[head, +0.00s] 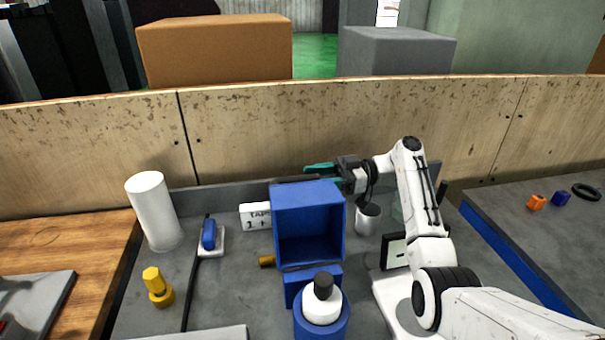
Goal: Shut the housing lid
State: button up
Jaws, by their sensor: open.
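The blue housing lid (309,196) looks like a hollow box standing raised, with its open side facing me. Below it is a blue base block (298,286), partly hidden by a blue round holder in front. My gripper (319,169) has teal fingers and points left, at the lid's far top edge. It is open with nothing seen between the fingers. I cannot tell whether the fingers touch the lid. A dark bar (295,179) lies just behind the lid's top edge.
A white bottle with a dark cap (323,305) stands in a blue holder in front. A white cylinder (153,210), a yellow knob (157,288) and a blue switch (209,235) are at left. A grey cup (368,219) stands right of the lid. A wooden panel (230,135) runs behind.

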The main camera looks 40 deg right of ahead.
aim_at(278, 182)
jog(key=shift+p+x, duration=0.4)
jog(key=shift+x, duration=1.45)
jog(key=shift+c, duration=0.3)
grip_shut()
